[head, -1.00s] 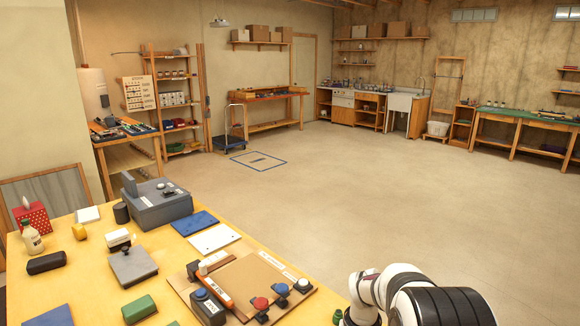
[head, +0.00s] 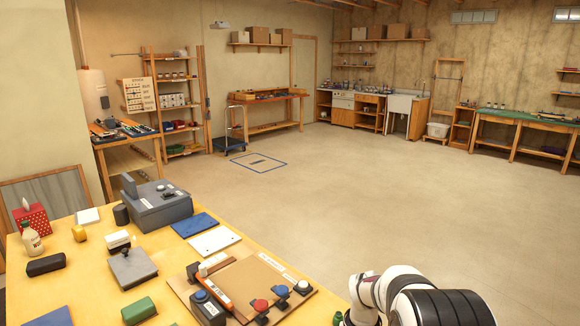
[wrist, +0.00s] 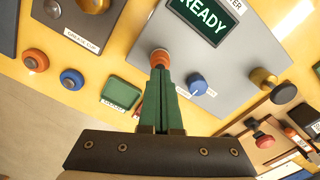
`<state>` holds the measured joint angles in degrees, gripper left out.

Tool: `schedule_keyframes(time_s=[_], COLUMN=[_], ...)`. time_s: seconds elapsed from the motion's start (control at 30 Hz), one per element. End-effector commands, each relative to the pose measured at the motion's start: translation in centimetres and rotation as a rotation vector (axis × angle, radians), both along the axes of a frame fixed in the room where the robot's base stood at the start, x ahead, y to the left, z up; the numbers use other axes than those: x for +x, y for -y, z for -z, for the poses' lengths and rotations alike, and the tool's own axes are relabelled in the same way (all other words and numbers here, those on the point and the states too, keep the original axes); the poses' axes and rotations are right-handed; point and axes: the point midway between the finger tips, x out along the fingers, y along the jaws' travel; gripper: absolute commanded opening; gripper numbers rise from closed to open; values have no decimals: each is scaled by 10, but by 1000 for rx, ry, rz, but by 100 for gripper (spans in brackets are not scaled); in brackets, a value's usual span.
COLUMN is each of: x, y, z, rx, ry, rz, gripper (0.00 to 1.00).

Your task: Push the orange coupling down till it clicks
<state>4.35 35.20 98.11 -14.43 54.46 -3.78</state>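In the wrist view, an orange round piece with a pale centre (wrist: 160,57), which looks like the coupling, sits at the left edge of a grey panel with a dark READY display (wrist: 204,17). My gripper (wrist: 160,75) has long green fingers close together, with their tips right at this orange piece. They hide its near side, and I cannot tell whether they touch it or how far down it sits. Nothing shows held between the fingers. In the head view my white and black arm is at the bottom right, and the gripper is out of frame.
A yellow table (head: 88,275) and open floor (head: 370,195) show in the head view.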

Motion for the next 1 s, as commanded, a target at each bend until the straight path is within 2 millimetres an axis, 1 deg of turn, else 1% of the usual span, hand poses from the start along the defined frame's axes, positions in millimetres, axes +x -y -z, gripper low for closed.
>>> schedule_keyframes(time_s=[0.23,1.0], x=[0,0], y=[0,0], z=[0,14], rx=[0,0], ry=[0,0], rz=[0,0], gripper=[0,0])
